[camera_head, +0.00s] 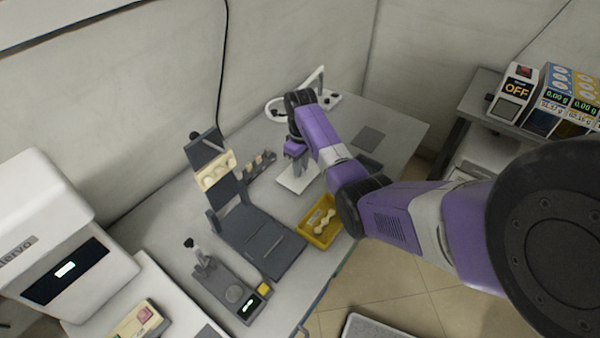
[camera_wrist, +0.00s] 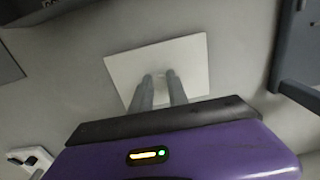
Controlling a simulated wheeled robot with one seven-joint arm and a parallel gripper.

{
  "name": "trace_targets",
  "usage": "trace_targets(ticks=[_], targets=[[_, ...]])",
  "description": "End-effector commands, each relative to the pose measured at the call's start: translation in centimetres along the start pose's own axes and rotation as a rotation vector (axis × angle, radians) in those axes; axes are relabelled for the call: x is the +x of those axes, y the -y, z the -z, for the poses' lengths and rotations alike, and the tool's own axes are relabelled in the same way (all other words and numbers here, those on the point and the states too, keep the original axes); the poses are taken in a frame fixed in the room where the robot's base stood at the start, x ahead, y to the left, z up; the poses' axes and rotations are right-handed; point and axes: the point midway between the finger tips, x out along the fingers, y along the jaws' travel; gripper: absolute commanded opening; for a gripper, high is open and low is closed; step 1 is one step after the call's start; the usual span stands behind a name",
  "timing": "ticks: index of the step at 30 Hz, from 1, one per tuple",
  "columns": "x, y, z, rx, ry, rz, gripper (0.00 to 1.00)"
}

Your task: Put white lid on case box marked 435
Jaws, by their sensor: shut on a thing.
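The white lid (camera_wrist: 190,55) is a flat square plate with a small raised grip in its middle. My gripper (camera_wrist: 161,78) is shut on that grip, and its two fingers hide part of the plate. In the head view the lid (camera_head: 290,184) is below my gripper (camera_head: 297,166), over the back middle of the grey table. I cannot tell whether it touches the table. No marking 435 is readable in either view, so I cannot tell which thing is the case box.
A dark rack (camera_head: 262,240) with a cream tray stands left of the lid. A yellow tray (camera_head: 309,232) with pale pieces is in front. A white curved stand (camera_head: 322,92) is behind.

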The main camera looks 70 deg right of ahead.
Motion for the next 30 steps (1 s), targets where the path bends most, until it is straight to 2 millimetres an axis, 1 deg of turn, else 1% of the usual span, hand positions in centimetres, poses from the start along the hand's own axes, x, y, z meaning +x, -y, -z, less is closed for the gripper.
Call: trace_targets(ticks=[1,3,12,14,18,21,30], targets=[[-1.1,0.0,0.1,0.0,-0.002,-0.001,0.0],[-1.8,0.0,0.1,0.0,-0.002,-0.001,0.0],[-4.6,-0.1,0.1,0.0,-0.003,-0.002,0.0],[-4.8,-0.1,0.1,0.0,-0.004,-0.003,0.0],[-6.0,-0.1,0.1,0.0,-0.004,-0.003,0.0],[-6.4,-0.1,0.1,0.0,-0.004,-0.003,0.0],[-6.4,0.1,0.3,-0.002,-0.004,-0.003,0.0]])
